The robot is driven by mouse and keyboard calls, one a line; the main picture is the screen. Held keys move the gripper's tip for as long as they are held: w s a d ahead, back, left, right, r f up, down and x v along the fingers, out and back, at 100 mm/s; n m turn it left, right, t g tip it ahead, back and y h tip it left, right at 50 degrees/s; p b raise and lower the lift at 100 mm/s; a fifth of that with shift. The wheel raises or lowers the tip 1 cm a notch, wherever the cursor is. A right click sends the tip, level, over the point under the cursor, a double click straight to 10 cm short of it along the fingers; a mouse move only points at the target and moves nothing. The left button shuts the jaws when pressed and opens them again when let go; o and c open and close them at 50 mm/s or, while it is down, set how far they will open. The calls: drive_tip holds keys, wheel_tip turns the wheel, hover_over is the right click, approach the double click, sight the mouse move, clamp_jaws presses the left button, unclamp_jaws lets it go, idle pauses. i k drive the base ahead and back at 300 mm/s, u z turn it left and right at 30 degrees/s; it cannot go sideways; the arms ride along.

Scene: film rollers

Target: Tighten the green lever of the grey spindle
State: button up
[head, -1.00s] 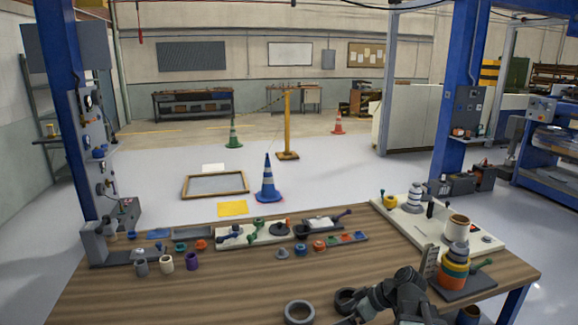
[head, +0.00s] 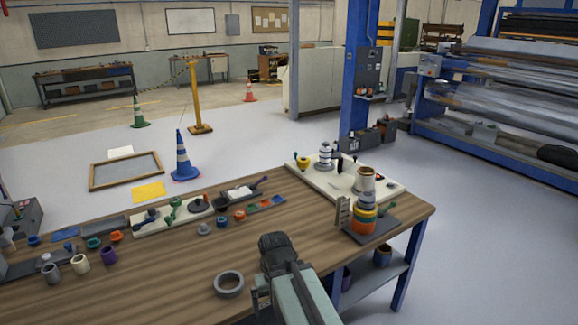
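A white board (head: 314,187) on the right part of the wooden bench carries a stack of grey and white rings (head: 325,158), which looks like the grey spindle. A small dark green lever (head: 296,155) stands near it, beside a yellow cup (head: 303,164). Another green lever (head: 385,209) shows next to a stack of coloured rings (head: 363,219) at the bench's right end. I cannot tell which lever belongs to the grey spindle. My arm reaches up from the bottom edge; its dark end (head: 280,246) is over the front of the bench, apart from both levers. Its fingers cannot be made out.
The wooden bench (head: 190,262) has a grey ring (head: 229,284) near its front edge. A second board (head: 150,222) with small levers and several cups lies along the left and back. A blue cone (head: 182,158) stands behind the bench. The floor at right is clear.

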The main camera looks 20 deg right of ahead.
sight(381, 214)
drive_tip(key=z, duration=1.5)
drive_tip(key=i, duration=0.5)
drive_tip(key=u, duration=1.2)
